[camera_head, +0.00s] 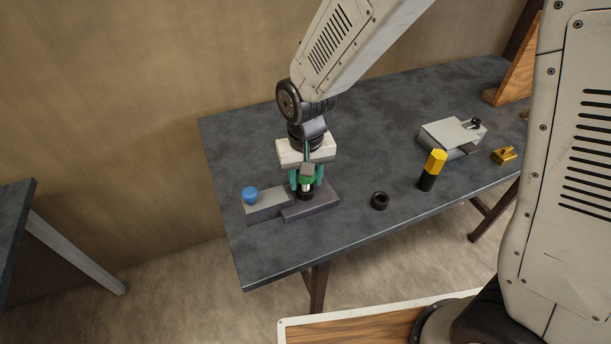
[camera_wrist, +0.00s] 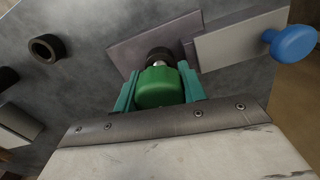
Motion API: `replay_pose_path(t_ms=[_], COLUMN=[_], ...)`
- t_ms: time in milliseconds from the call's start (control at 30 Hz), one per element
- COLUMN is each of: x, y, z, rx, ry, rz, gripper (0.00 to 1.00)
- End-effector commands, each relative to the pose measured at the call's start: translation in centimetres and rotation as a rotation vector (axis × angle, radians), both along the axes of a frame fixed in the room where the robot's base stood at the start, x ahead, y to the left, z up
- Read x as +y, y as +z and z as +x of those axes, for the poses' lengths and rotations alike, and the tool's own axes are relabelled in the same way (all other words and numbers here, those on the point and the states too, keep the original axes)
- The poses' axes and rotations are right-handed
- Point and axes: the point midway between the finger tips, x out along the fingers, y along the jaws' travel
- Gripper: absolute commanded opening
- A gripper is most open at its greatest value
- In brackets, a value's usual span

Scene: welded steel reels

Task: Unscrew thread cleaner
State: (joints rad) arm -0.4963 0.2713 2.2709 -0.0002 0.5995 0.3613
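The thread cleaner, which I take to be the green-headed tool (camera_head: 306,181), stands upright in a dark round socket on a grey fixture (camera_head: 326,200) on the bench. In the wrist view its green head (camera_wrist: 159,88) hides most of its shaft, with a bright metal part and a black ring (camera_wrist: 158,53) beyond it. My gripper (camera_head: 307,184) points down over it, its teal fingers (camera_wrist: 160,86) on either side of the green head and seemingly touching it. The fixture's flat plate also shows in the wrist view (camera_wrist: 130,50).
A blue knob (camera_head: 250,194) stands on the fixture's left part. A black ring (camera_head: 380,200) lies to the right, then a yellow-and-black upright piece (camera_head: 436,164), a grey block device (camera_head: 450,137) and a brass piece (camera_head: 504,155). The bench's front left is clear.

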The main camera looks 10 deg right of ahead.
Motion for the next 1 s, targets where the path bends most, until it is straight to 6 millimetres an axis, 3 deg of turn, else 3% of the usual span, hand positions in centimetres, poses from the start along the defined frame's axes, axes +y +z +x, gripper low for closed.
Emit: replay_pose_path(t_ms=[1000], x=[0.0], y=[1.3], z=[0.0], rx=[-0.001], ry=[0.0], rz=[0.0], gripper=[0.0])
